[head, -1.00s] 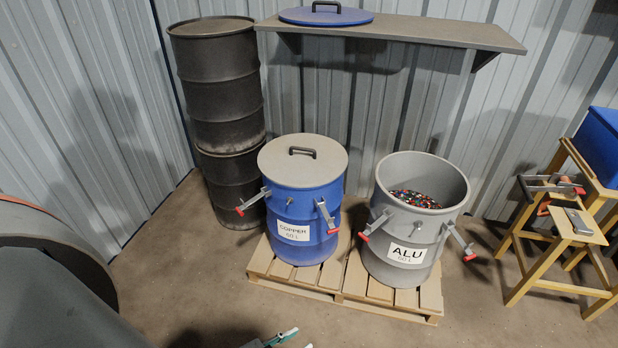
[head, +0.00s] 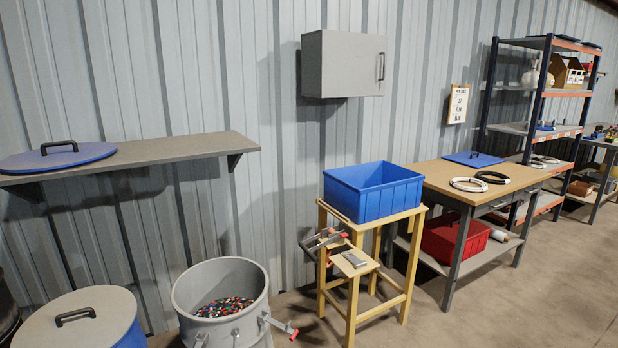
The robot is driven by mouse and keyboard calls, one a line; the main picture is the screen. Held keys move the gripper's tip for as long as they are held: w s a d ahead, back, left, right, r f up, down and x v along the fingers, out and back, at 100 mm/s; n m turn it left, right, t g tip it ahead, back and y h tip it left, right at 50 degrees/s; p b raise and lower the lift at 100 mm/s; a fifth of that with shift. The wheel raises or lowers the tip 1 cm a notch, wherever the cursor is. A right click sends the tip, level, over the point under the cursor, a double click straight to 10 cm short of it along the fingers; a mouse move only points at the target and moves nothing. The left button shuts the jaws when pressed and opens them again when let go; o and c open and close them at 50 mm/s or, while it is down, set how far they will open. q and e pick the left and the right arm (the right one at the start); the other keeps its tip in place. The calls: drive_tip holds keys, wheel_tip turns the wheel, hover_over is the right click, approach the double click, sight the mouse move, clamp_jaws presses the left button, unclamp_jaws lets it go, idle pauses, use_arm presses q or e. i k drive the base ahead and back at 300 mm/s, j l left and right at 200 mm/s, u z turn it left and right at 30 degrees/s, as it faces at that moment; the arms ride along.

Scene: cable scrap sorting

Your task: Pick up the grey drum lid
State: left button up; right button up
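The grey drum lid (head: 98,318) lies on top of the blue drum (head: 132,338) at the lower left of the head view. It is round and flat with a dark handle (head: 76,316) on top. The picture's bottom edge cuts off part of the lid and most of the drum. A blue lid (head: 90,154) with a dark handle lies on the grey wall shelf (head: 190,146). The open grey drum (head: 256,310) beside the blue one holds colourful granules (head: 222,306). Neither of my grippers shows in the head view now.
A wooden stand (head: 352,304) with a blue bin (head: 362,210) stands right of the drums, with clamps on its lower step. Further right are a workbench (head: 440,182), a red bin (head: 438,240) and a shelf rack (head: 540,92). A grey cabinet (head: 338,62) hangs on the wall. Floor at right is clear.

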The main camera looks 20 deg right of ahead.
sight(95, 315)
drive_tip(key=z, duration=3.2)
drive_tip(key=u, duration=4.2)
drive_tip(key=i+l+z, duration=0.2)
drive_tip(key=i+z, duration=0.15)
drive_tip(key=i, duration=0.15)
